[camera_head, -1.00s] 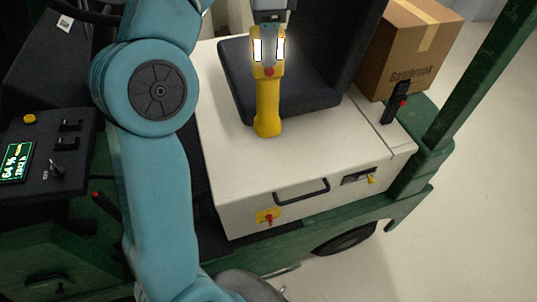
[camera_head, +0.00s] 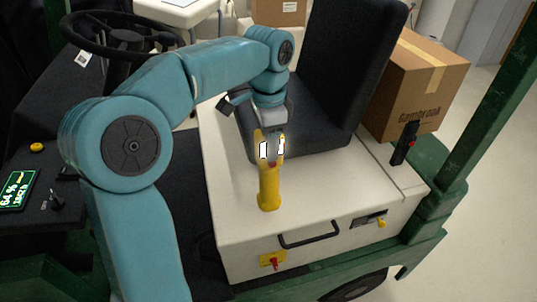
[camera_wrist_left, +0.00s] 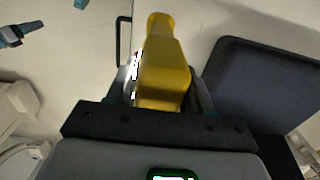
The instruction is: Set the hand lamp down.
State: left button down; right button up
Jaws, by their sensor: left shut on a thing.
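The hand lamp (camera_head: 269,189) has a yellow body, with bright white patches near its upper part. My left gripper (camera_head: 271,148) is shut on its upper part, and the yellow handle points down. It appears over the white top of the cart's seat box (camera_head: 228,200), in front of the dark seat. I cannot tell whether its lower end touches the top. In the left wrist view the lamp (camera_wrist_left: 163,68) sits between the fingers of my left gripper (camera_wrist_left: 165,88), its narrow end pointing away. My right gripper is not in view.
The black seat (camera_head: 312,115) stands behind the lamp. A green post (camera_head: 475,105) rises at the right. Bare white top lies right of the lamp.

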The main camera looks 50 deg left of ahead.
aim_at(269, 172)
pick_arm(q)
notch_tip(269, 172, down, 4)
jog(key=shift+r, duration=0.1)
jog(key=shift+c, duration=2.2)
grip_release()
